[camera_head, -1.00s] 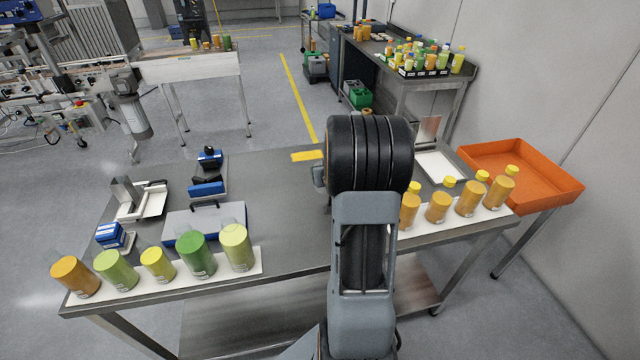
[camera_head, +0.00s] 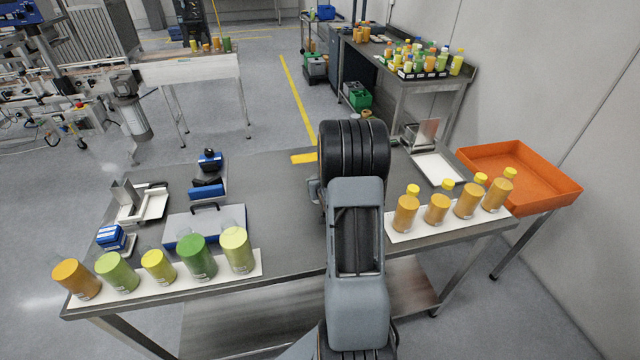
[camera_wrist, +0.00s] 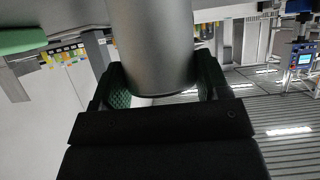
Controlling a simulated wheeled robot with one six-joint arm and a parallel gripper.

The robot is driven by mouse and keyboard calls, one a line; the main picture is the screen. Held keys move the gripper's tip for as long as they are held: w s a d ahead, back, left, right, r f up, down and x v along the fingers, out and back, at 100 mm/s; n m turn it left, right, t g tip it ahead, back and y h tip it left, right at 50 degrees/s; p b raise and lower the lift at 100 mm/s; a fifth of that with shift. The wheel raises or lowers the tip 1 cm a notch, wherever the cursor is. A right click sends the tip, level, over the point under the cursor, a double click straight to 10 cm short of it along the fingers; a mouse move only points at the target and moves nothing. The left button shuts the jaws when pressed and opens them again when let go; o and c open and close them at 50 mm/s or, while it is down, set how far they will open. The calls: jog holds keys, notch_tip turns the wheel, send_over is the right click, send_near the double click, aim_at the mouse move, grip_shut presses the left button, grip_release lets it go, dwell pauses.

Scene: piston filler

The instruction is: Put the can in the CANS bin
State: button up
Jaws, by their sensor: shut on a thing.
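In the wrist view, a plain grey metal can (camera_wrist: 150,45) stands out between the two green-padded fingers of my gripper (camera_wrist: 160,88). The fingers are shut on its sides, and its far end runs out of the top of the picture. In the head view, my own arm hides the gripper and the can. No bin with a readable CANS label shows; an orange tray-like bin (camera_head: 545,193) stands at the right of the table, with no label that I can read.
The steel table (camera_head: 285,215) carries several bottles on white strips along its front edge (camera_head: 400,230). A white tray (camera_head: 437,168) and a metal piece (camera_head: 421,133) lie at its back right. Blue-and-white devices (camera_head: 205,225) stand at the left. The table's middle is bare.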

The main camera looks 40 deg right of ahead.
jog(key=shift+f, duration=0.15)
jog(key=o, duration=0.9)
